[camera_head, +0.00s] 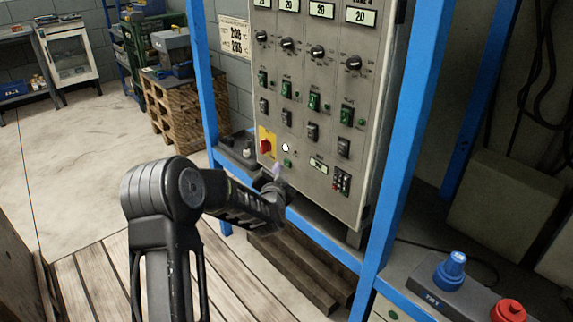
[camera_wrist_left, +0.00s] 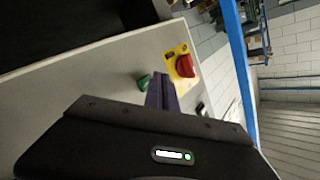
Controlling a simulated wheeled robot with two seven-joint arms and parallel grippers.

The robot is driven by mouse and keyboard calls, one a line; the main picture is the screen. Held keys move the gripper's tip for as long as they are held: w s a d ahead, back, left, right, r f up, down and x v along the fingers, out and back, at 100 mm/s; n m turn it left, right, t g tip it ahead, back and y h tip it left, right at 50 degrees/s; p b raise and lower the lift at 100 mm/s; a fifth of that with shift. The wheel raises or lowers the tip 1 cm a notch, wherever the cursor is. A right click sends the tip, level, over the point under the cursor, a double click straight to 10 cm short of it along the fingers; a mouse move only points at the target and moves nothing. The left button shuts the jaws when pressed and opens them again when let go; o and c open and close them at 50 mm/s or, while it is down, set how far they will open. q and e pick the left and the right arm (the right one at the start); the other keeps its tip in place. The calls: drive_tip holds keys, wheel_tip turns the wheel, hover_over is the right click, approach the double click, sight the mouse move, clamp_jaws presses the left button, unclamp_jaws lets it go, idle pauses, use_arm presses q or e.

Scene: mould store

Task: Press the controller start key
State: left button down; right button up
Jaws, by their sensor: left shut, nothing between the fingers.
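The controller (camera_head: 318,95) is a grey upright panel with rows of dials, rocker switches and displays. A small green key (camera_head: 288,164) sits low on it, right of a red knob (camera_head: 265,146) on a yellow plate. My left gripper (camera_head: 277,169) is shut and empty, just left of the green key and close to the panel. In the left wrist view its closed fingers (camera_wrist_left: 161,88) point at the panel beside the green key (camera_wrist_left: 143,82), with the red knob (camera_wrist_left: 186,66) beyond. I cannot tell whether the fingertips touch the panel or key. My right gripper is out of view.
Blue frame posts (camera_head: 405,140) stand on both sides of the controller. A blue button (camera_head: 450,268) and a red button (camera_head: 508,311) are at the lower right. Open floor (camera_head: 70,150) lies to the left.

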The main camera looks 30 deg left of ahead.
use_arm(q)
drive_tip(key=shift+w, duration=0.1)
drive_tip(key=shift+w+d, duration=0.15)
drive_tip(key=shift+w, duration=0.15)
drive_tip(key=shift+w+d, duration=0.1)
drive_tip(key=shift+w, duration=0.25)
idle(0.7)
drive_tip(key=shift+s, duration=0.1)
drive_tip(key=shift+s+a+b, duration=0.25)
drive_tip(key=shift+s+b, duration=0.2)
drive_tip(key=shift+s, duration=0.2)
drive_tip(key=s, duration=0.2)
drive_tip(key=s+a+b, duration=0.1)
drive_tip(key=s, duration=0.1)
drive_tip(key=shift+s+a, duration=0.2)
drive_tip(key=shift+s, duration=0.2)
idle(1.0)
